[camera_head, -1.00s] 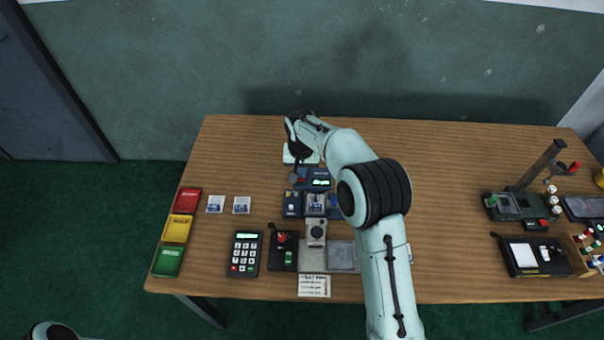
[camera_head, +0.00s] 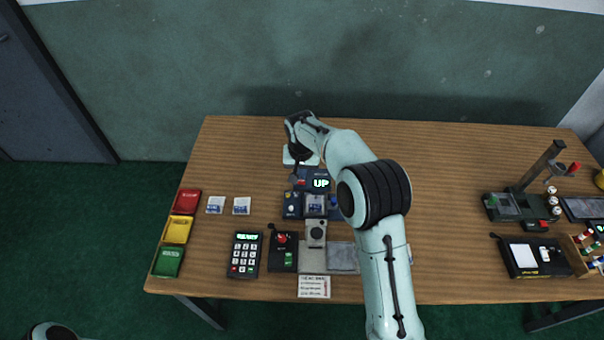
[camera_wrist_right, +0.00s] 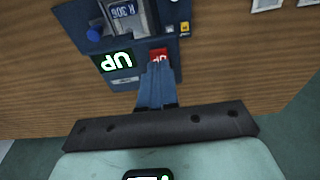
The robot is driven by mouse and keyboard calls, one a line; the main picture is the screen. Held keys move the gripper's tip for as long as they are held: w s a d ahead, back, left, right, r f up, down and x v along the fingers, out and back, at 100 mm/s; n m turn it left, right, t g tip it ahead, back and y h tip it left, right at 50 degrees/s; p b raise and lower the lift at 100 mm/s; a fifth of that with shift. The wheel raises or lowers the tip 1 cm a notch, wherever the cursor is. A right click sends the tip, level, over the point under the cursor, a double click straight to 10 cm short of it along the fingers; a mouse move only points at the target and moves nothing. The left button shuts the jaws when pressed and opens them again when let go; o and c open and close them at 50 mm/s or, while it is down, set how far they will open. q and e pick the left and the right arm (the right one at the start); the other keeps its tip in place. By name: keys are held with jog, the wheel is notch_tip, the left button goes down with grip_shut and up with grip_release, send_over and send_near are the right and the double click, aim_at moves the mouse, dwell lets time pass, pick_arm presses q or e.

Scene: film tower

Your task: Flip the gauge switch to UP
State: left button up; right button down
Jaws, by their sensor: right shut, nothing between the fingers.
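The blue gauge (camera_head: 310,186) stands in the middle of the table, and its lit display (camera_head: 321,183) reads UP. In the right wrist view the gauge (camera_wrist_right: 127,83) appears upside down, with the display (camera_wrist_right: 112,61) reading UP beside a red switch (camera_wrist_right: 159,56) that also bears letters. My right gripper (camera_wrist_right: 157,68) is shut and empty, its fingertips at the red switch and partly covering it. I cannot tell whether they touch. In the head view my right gripper (camera_head: 294,177) is small and dark at the gauge's left end. My left gripper is not in view.
Red (camera_head: 186,201), yellow (camera_head: 177,229) and green (camera_head: 168,262) trays line the table's left edge. A keypad (camera_head: 245,255) and a black box with a red knob (camera_head: 283,251) stand in front. A grey stand (camera_head: 520,205) is at right. The back right tabletop is clear.

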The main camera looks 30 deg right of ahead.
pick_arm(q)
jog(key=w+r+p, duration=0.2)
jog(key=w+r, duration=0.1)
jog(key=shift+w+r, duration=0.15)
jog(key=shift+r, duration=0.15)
pick_arm(e)
notch_tip(320, 180, up, 6)
jog(key=shift+w, duration=0.15)
